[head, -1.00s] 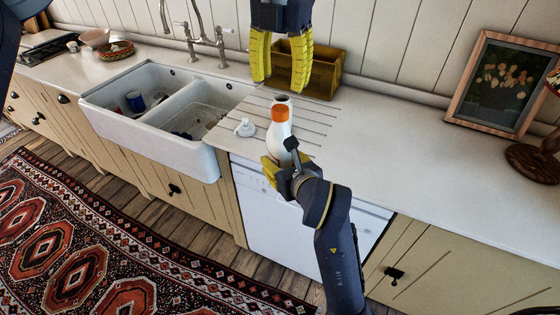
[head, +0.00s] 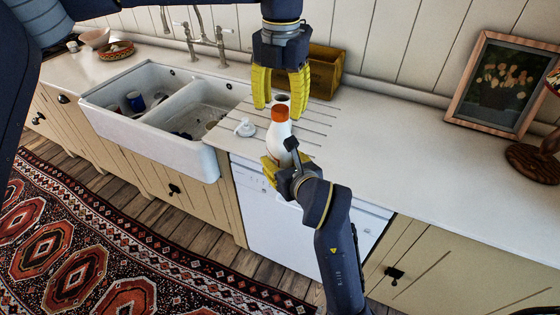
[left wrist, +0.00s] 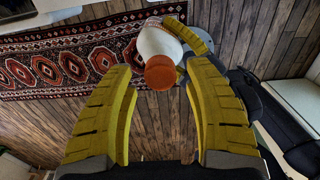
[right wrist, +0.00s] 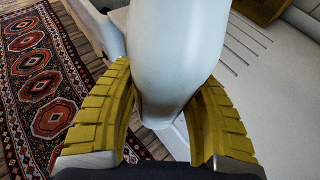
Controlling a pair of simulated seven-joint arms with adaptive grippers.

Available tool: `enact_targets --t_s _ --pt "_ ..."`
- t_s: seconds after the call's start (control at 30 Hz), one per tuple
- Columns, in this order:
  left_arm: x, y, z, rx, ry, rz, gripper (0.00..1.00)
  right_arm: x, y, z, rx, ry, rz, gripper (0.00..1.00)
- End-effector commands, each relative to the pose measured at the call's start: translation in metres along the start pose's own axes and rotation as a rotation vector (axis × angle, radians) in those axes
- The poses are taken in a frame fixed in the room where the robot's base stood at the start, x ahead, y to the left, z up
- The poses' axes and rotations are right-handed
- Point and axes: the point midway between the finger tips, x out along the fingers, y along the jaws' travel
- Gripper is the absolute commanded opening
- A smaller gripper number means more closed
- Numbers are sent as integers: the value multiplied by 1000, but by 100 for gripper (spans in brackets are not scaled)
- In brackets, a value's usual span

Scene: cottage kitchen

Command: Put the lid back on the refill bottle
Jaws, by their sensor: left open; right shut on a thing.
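The white refill bottle (head: 279,143) is upright in my right gripper (head: 285,168), near the counter's front edge. The right wrist view shows both yellow fingers closed around the bottle's white body (right wrist: 178,50). The orange lid (head: 280,113) is at the bottle's top; whether it is tightened I cannot tell. My left gripper (head: 281,106) is open, pointing down just above and behind the lid. In the left wrist view the lid (left wrist: 160,73) appears between the spread fingers, with no contact visible.
A white pump top (head: 245,127) lies on the counter to the left. The sink (head: 165,105) is farther left, a wooden box (head: 326,70) behind.

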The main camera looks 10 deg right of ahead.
Motion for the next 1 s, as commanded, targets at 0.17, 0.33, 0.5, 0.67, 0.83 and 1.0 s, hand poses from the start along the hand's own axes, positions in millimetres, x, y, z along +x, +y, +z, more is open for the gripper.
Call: enact_targets --t_s 0.17,0.33,0.5,0.67,0.83,1.0 --pt "13 0 0 2 0 1 52 0 0 0 0 -1 0 0" --pt "18 0 0 1 0 0 52 0 0 0 0 -1 0 0" --pt "18 0 0 1 0 0 52 0 0 0 0 -1 0 0" --pt "18 0 0 1 0 0 50 0 0 0 0 -1 0 0" --pt "18 0 0 1 0 0 30 0 0 0 0 -1 0 0" --pt "18 0 0 1 0 0 10 0 0 0 0 -1 0 0"
